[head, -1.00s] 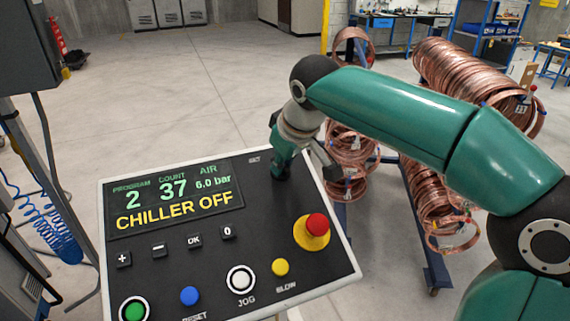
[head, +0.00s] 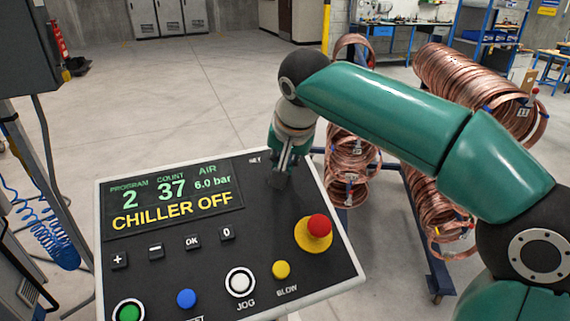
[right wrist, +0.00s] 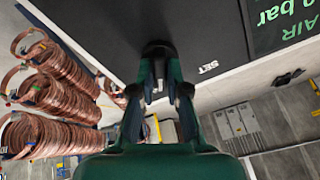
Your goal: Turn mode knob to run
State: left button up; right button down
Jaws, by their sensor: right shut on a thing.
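The control panel (head: 215,282) fills the lower left of the head view, with a screen (head: 172,205) reading PROGRAM 2, COUNT 37, AIR 6.0 bar and CHILLER OFF. My right gripper (head: 282,178) points down at the panel's upper right corner, beside the label SET. In the right wrist view my right gripper (right wrist: 159,92) is shut on a dark round knob (right wrist: 158,50) on the panel face. The fingers hide most of the knob in the head view, and its pointer cannot be read. My left gripper is not in view.
The panel also carries a red mushroom button (head: 318,226) on a yellow base, and yellow (head: 281,270), white (head: 240,283), blue (head: 187,299) and green (head: 129,313) buttons. Copper coils (head: 470,90) hang on a blue rack behind my right arm. Open floor lies beyond the panel.

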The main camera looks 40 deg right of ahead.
jog(key=shift+m, duration=1.4)
jog(key=shift+d, duration=0.1)
jog(key=c, duration=1.2)
grip_release()
jog(key=shift+o, duration=0.2)
jog(key=shift+r, duration=0.1)
jog(key=v, duration=1.1)
jog(key=shift+s+a+r, duration=0.2)
jog(key=shift+r, duration=0.1)
